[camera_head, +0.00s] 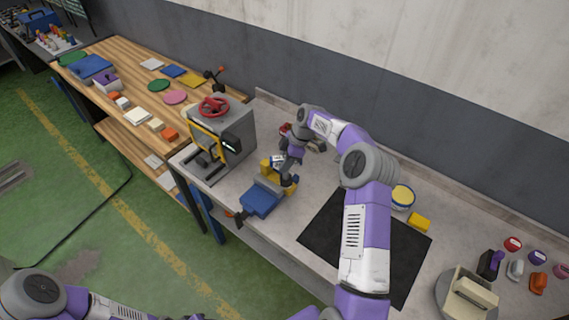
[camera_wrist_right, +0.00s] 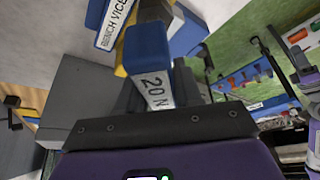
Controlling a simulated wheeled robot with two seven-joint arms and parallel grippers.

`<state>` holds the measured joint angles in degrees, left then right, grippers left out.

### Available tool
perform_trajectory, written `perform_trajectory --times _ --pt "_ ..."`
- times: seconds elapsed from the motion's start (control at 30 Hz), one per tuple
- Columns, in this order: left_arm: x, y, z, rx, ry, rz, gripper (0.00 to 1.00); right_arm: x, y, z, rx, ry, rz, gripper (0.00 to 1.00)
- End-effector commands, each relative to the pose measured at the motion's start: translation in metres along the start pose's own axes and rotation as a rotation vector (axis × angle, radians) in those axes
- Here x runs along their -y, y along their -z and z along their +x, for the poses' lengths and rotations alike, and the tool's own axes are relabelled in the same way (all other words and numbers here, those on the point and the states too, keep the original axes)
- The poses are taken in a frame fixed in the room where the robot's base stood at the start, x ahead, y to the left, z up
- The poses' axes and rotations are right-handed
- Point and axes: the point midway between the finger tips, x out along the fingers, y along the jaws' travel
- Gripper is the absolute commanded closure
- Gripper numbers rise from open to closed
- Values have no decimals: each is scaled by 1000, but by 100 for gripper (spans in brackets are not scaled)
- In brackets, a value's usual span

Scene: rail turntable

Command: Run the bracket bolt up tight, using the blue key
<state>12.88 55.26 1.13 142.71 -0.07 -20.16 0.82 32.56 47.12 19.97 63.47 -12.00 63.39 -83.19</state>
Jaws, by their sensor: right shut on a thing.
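My right gripper (camera_head: 288,174) is shut at the far end of the purple and white arm, just above the vice. In the right wrist view it is shut on the blue key (camera_wrist_right: 148,52), which has a white label reading "20 N". The blue bench vice (camera_head: 261,199) stands on the grey bench. Its label also shows in the right wrist view (camera_wrist_right: 112,24), close beyond the key. A yellow part (camera_head: 266,168) shows beside the gripper; I cannot tell whether it is the bracket. The bolt and the key's tip are hidden. My left gripper is out of view.
A grey box with a red handwheel (camera_head: 213,106) stands left of the vice. A black mat (camera_head: 325,226), a yellow-lidded tub (camera_head: 402,196) and a yellow block (camera_head: 419,222) lie to the right. A wooden bench (camera_head: 131,66) with several coloured pieces is at the back left.

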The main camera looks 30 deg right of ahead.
Motion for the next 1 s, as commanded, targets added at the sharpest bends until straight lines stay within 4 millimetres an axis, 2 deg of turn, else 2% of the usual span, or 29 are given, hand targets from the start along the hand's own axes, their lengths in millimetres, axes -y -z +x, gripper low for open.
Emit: perform_trajectory --times 0.5,1.0 --pt "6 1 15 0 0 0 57 -1 0 0 0 -64 145 100" --pt "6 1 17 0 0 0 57 -1 1 -1 -1 -74 170 100"
